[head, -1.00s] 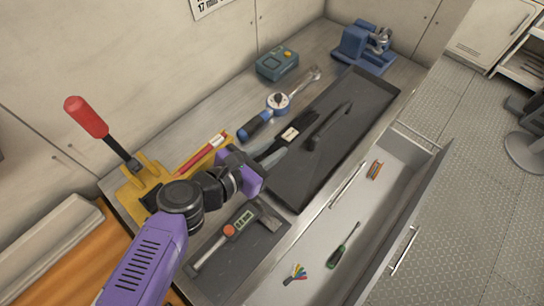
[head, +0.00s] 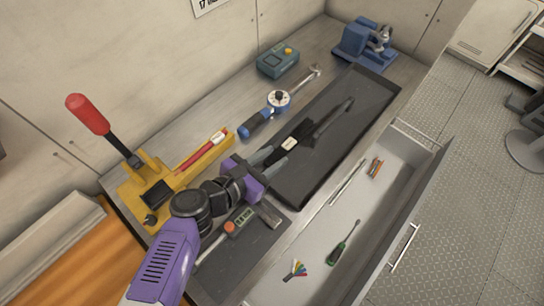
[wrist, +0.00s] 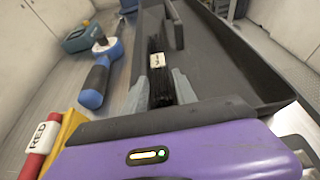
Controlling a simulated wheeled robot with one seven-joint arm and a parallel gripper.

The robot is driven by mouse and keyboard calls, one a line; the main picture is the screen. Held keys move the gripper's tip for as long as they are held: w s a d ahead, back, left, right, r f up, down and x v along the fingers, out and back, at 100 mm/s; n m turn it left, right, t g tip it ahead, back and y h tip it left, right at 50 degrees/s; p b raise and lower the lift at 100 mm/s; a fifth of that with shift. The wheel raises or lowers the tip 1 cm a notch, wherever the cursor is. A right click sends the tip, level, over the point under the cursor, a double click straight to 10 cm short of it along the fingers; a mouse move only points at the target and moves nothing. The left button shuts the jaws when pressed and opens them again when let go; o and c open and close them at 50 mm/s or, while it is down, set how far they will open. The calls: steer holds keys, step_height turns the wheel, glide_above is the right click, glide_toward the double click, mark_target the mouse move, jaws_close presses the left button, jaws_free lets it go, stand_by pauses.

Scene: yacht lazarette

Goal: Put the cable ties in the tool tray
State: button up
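The cable ties (head: 302,132) are a black bundle with a pale label band. My gripper (head: 275,154) is shut on them. In the wrist view the cable ties (wrist: 160,84) sit between the two grey fingers of my gripper (wrist: 160,90). The tool tray (head: 374,86) is a long, shallow black tray with a raised handle (head: 333,119), on the bench. In the head view the bundle overlaps the tray's left part, near the handle. Its height above the tray floor is hard to tell. The tray (wrist: 225,60) also fills the middle of the wrist view.
A torque-type wrench (head: 278,100), a teal box (head: 278,63) and a blue vise (head: 365,45) stand behind the tray. A yellow holder (head: 205,153) with a red-handled lever is at left. An open drawer (head: 310,240) with a screwdriver (head: 343,242) lies in front.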

steer(key=shift+r, duration=0.1)
steer(key=shift+r, duration=0.15)
steer(key=shift+s+a, duration=0.25)
steer(key=shift+a, duration=0.05)
steer(key=b+v, duration=0.2)
steer(key=v, duration=0.9)
steer(key=shift+s+b, duration=0.1)
steer(key=shift+b, duration=0.2)
steer(key=shift+r, duration=0.1)
steer(key=shift+s, duration=0.1)
